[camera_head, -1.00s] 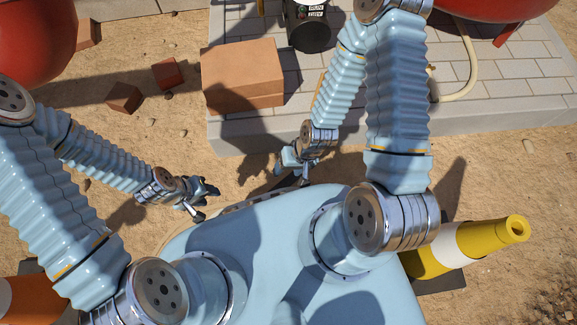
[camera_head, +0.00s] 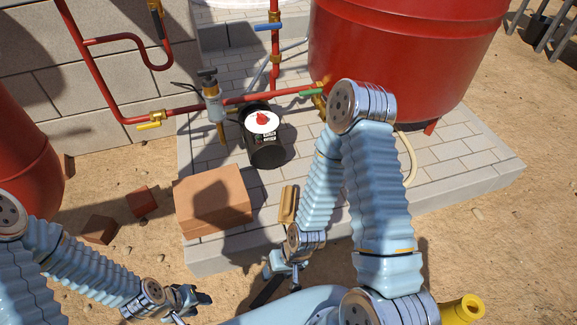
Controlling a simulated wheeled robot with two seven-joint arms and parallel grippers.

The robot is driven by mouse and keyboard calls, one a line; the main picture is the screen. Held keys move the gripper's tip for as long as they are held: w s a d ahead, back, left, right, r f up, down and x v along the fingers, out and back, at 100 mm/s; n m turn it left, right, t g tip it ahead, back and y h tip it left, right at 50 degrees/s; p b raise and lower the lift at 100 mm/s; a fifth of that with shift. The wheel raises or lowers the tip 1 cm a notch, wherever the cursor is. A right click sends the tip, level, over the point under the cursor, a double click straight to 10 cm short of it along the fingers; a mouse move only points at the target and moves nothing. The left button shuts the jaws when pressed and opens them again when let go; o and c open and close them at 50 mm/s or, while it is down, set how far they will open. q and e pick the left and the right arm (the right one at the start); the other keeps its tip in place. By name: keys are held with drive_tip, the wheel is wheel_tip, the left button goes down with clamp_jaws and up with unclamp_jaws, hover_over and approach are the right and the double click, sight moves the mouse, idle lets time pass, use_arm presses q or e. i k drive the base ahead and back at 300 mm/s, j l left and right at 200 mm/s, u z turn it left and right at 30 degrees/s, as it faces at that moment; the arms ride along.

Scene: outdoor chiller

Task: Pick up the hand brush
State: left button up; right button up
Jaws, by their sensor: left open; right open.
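A tan wooden object (camera_head: 288,204), which looks like the hand brush, lies on the paved slab near its front edge. It is just left of my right forearm, and part of it may be hidden behind that arm. My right gripper (camera_head: 276,274) is open and empty, below the brush in the picture and in front of the slab edge. My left gripper (camera_head: 190,300) is open and empty at the bottom of the view, over the sand and well apart from the brush.
A brown block (camera_head: 213,197) sits on the slab left of the brush. A black pump (camera_head: 264,140) stands behind it, with red pipes (camera_head: 180,112) and a large red tank (camera_head: 400,60). Broken bricks (camera_head: 141,202) lie on sand. A yellow cone (camera_head: 462,310) is at lower right.

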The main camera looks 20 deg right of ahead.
sight(286, 215)
drive_tip(key=l+z, duration=0.15)
drive_tip(key=z, duration=0.6)
drive_tip(key=i+j+z, duration=0.1)
drive_tip(key=i, duration=0.35)
drive_tip(key=j, duration=0.1)
